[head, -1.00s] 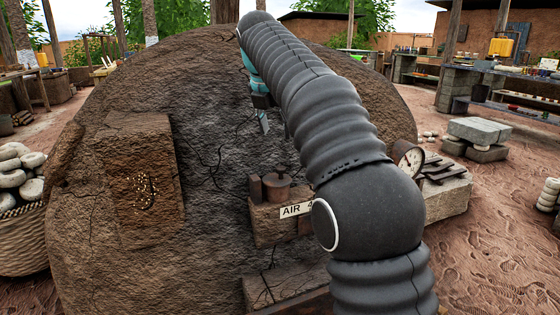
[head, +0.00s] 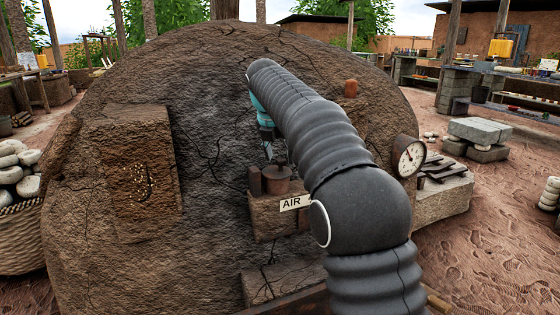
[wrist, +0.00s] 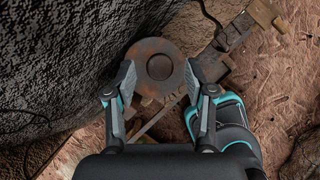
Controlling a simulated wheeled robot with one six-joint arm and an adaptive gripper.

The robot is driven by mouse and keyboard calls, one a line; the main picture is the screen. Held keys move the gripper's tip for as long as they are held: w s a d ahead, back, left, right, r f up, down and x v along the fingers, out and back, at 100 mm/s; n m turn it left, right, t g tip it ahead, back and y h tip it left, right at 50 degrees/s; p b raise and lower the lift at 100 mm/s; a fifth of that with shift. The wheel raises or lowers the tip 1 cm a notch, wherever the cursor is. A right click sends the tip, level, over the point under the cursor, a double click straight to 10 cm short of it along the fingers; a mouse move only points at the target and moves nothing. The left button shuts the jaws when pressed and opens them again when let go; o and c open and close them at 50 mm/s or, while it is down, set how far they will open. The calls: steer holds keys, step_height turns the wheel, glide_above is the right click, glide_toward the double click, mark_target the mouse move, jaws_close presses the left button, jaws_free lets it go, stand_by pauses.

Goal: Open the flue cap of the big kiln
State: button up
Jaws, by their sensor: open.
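A round rusty cap (head: 277,182) with a small knob sits on the mud ledge on the front of the big kiln (head: 215,60), above a sign reading AIR (head: 291,203). It appears to be the cap in question, though no flue label shows. My gripper (head: 268,152) is just above it in the head view, partly hidden by my arm. In the wrist view, the cap (wrist: 159,67) lies between and below the fingertips of my gripper (wrist: 160,75). The fingers are open, one on each side. I cannot tell whether they touch the cap.
A dark upright block (head: 255,180) stands close left of the cap. A round gauge (head: 408,157) is at the kiln's right side. A reddish plug (head: 350,88) shows higher on the kiln.

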steer(key=shift+w+d+f, duration=0.1)
steer(key=shift+w+f, duration=0.1)
steer(key=shift+f, duration=0.3)
jaws_close()
